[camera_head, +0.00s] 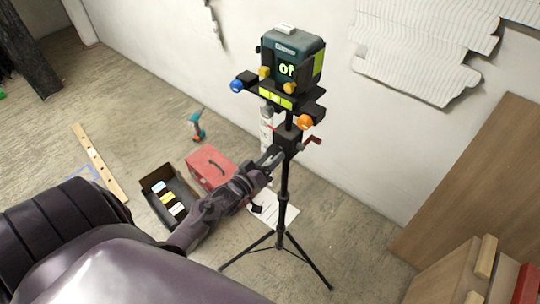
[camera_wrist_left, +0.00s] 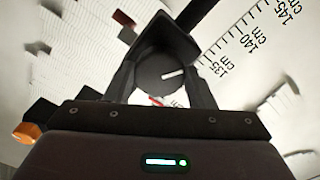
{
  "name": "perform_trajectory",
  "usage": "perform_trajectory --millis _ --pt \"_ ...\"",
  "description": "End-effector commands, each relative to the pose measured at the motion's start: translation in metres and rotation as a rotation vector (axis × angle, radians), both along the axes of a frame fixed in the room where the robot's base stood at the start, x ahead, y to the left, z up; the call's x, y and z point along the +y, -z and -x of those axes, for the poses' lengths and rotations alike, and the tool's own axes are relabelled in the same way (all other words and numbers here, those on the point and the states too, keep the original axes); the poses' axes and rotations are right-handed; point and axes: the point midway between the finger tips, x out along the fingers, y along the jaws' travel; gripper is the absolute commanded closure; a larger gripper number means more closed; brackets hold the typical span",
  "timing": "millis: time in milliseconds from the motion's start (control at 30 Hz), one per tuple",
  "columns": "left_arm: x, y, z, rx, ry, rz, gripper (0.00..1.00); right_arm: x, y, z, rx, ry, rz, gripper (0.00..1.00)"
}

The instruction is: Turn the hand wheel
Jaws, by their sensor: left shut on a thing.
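A dark round hand wheel with a white mark (camera_wrist_left: 160,74) sits between the two fingers of my left gripper in the left wrist view. My left gripper (camera_head: 271,157) is shut on it, at the side of the black block (camera_head: 288,139) on the tripod post. The gripper hides most of the wheel in the head view. A black tripod (camera_head: 284,193) stands upright and carries a dark green device (camera_head: 290,59) with a lit display. A red crank handle (camera_head: 313,141) sticks out to the right of the block. My right gripper is not in view.
A red toolbox (camera_head: 210,165), an open black box (camera_head: 167,199) and a cordless tool (camera_head: 196,127) are on the floor to the left. The wall (camera_head: 357,120) is close behind the tripod. Wooden boards (camera_head: 480,165) stand at the right.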

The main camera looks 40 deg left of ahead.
Motion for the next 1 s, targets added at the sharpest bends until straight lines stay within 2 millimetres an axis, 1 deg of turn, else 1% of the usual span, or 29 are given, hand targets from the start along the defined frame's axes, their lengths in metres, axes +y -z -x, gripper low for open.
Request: perform_trajectory --millis 200,233,400,633,733,867,1000 --pt "0.000 0.000 0.000 -0.001 -0.001 -0.001 0.73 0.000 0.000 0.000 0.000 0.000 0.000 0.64" --pt "0.000 0.000 0.000 -0.001 -0.001 -0.001 0.49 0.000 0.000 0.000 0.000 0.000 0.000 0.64" --pt "0.000 0.000 0.000 -0.001 -0.001 -0.001 0.29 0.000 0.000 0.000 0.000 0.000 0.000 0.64" --pt "0.000 0.000 0.000 -0.001 -0.001 -0.001 0.29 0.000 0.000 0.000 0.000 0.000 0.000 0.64" --pt "0.000 0.001 0.004 0.000 -0.001 -0.001 0.29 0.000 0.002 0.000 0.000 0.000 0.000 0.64" --pt "0.002 0.003 0.022 0.002 -0.001 -0.002 0.29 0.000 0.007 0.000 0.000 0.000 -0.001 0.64" --pt "0.004 0.004 0.046 0.001 -0.002 -0.001 0.29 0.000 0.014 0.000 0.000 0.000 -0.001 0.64"
